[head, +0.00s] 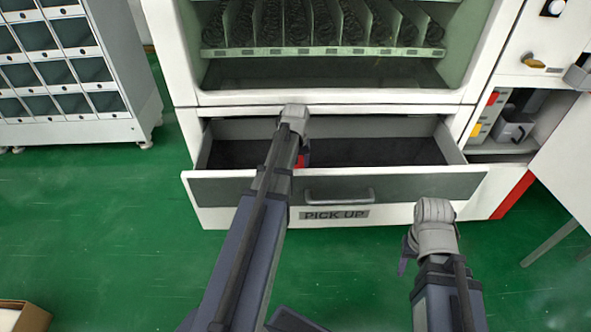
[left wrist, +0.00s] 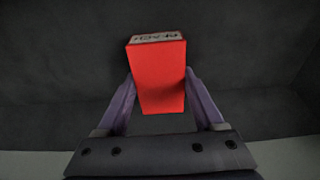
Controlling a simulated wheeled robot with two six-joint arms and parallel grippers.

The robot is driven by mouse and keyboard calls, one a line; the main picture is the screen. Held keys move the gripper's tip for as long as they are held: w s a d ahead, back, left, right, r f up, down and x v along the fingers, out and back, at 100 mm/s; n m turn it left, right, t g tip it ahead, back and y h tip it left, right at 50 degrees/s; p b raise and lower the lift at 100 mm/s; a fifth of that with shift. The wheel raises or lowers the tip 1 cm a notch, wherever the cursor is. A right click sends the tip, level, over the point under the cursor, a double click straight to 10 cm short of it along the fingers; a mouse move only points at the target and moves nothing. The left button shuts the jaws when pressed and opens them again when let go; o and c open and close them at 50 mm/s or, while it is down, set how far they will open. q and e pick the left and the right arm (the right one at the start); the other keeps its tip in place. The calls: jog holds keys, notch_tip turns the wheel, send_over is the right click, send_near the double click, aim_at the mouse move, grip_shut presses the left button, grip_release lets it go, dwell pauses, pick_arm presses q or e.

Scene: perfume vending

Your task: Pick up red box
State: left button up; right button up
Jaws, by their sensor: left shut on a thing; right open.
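The red box (left wrist: 160,82) is between the two purple fingers of my left gripper (left wrist: 160,88) in the left wrist view, with a white printed label on its far end. The fingers are shut on its sides. In the head view a small red patch of the box (head: 304,160) shows beside my left wrist, inside the open drawer (head: 240,187) marked PICK UP. My left arm hides the rest of it and the left fingers. My right gripper (head: 404,262) is open, in front of the drawer's right part; its fingers are partly hidden by its wrist.
The drawer's front panel and grey handle (head: 340,197) stand between my arms. The vending machine (head: 335,97) rises above the drawer. An open side door (head: 570,160) is at the right, and a locker cabinet (head: 75,70) at the left.

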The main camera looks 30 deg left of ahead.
pick_arm(q)
jog(key=c, duration=0.7)
jog(key=shift+r, duration=0.1)
jog(key=shift+r+p, duration=0.8)
jog(key=shift+p, duration=0.1)
notch_tip(320, 180, up, 2)
jog(key=shift+p, duration=1)
jog(key=s+a, duration=0.3)
jog(key=a, duration=0.2)
jog(key=s+a, duration=0.3)
jog(key=a, duration=0.2)
jog(key=s+a, duration=0.3)
jog(key=a, duration=0.2)
jog(key=shift+s+a+f, duration=0.1)
jog(key=shift+s+a, duration=0.1)
